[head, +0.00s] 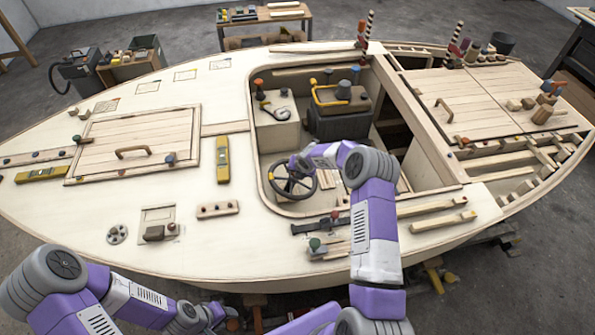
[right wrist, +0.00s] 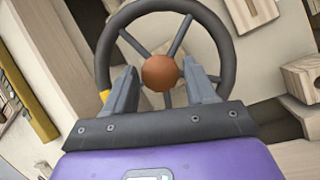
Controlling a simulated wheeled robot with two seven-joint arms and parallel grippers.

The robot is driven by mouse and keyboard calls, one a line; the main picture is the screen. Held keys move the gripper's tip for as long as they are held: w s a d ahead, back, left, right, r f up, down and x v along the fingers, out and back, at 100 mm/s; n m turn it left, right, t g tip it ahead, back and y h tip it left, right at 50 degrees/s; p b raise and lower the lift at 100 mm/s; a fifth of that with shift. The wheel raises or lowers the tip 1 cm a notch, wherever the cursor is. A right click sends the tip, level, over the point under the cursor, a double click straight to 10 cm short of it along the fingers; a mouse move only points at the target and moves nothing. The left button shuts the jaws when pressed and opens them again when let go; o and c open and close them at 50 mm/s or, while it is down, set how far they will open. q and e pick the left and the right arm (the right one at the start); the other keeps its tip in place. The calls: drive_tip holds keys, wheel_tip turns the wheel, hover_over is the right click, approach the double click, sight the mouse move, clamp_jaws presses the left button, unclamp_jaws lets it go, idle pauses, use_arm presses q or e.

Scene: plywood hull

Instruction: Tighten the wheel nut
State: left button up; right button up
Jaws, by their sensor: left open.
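The steering wheel (head: 292,181) stands in the boat's cockpit, with a dark rim and thin spokes. In the right wrist view, the wheel (right wrist: 228,35) has a round orange-brown nut or hub cap (right wrist: 160,73) at its centre. My right gripper (right wrist: 160,66) is open, with a finger on each side of the nut. Small gaps seem to show beside the nut; I cannot tell whether the fingers touch it. In the head view my right gripper (head: 300,166) is at the wheel and partly hides it. My left gripper (head: 217,312) is open low in the head view, by the hull's near edge.
A yellow level (head: 222,160) lies on the deck left of the cockpit. A dark tool (head: 312,226) and a green-topped item (head: 315,244) lie near the cockpit's front edge. A wooden hatch (head: 130,150) covers the left deck. Open deck lies around the small panel (head: 158,222).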

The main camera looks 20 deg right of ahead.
drive_tip(key=c, duration=0.7)
drive_tip(key=shift+c, duration=0.2)
drive_tip(key=shift+w+m+h+b, duration=0.1)
drive_tip(key=shift+m+h+b, duration=0.2)
drive_tip(key=shift+m+b, duration=0.45)
drive_tip(key=shift+a+m+g+h+b, duration=0.15)
drive_tip(key=shift+m+g+h+b, duration=0.15)
drive_tip(key=shift+m+g+b, duration=0.65)
drive_tip(key=m, duration=0.2)
drive_tip(key=m+g+b, duration=0.1)
drive_tip(key=m, duration=0.1)
drive_tip(key=shift+w+m+g+h, duration=0.2)
drive_tip(key=shift+m+g+h, duration=0.1)
drive_tip(key=shift+h, duration=0.1)
drive_tip(key=shift+w+m+g+b, duration=0.15)
drive_tip(key=shift+m+g+b, duration=0.9)
drive_tip(key=shift+m, duration=0.85)
drive_tip(key=shift+r, duration=0.1)
